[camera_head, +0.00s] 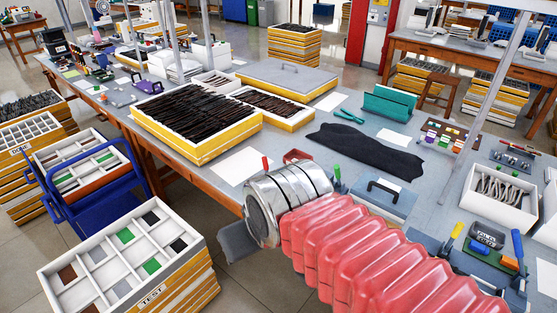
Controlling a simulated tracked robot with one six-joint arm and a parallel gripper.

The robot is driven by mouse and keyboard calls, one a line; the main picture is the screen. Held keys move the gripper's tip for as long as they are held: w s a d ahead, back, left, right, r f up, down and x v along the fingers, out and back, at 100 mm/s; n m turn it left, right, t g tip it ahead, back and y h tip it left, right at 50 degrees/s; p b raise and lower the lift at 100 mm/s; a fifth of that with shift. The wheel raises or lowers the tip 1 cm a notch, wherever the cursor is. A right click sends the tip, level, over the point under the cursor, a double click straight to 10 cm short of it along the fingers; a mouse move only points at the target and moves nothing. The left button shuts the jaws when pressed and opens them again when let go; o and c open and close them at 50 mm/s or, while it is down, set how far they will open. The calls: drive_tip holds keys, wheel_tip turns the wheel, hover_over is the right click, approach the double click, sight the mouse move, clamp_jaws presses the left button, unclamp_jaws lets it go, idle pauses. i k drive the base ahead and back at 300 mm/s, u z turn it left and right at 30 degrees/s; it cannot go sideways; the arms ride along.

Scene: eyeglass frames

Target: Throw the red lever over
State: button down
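A small upright red lever (265,164) shows on the workbench just beyond my metal wrist, beside a white sheet. Its lower part is hidden behind the wrist. A second, darker red piece (298,156) shows just right of it, also partly hidden; I cannot tell whether they belong together. My arm, in a red ribbed sleeve, reaches in from the lower right. A flat grey part at its end, seemingly my gripper (240,242), shows below the wrist, past the bench's front edge. It appears apart from the lever. Its fingers cannot be made out.
A yellow-sided tray of dark frames (197,146) stands left of the lever. A black cloth (366,150) lies behind. A small green-handled piece (337,172) and a grey-blue box (385,198) stand close right of the wrist. A compartment tray (75,282) stands at lower left.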

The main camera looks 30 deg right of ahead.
sight(265, 159)
drive_tip(key=u, duration=0.05)
drive_tip(key=i, duration=1)
drive_tip(key=z, duration=0.05)
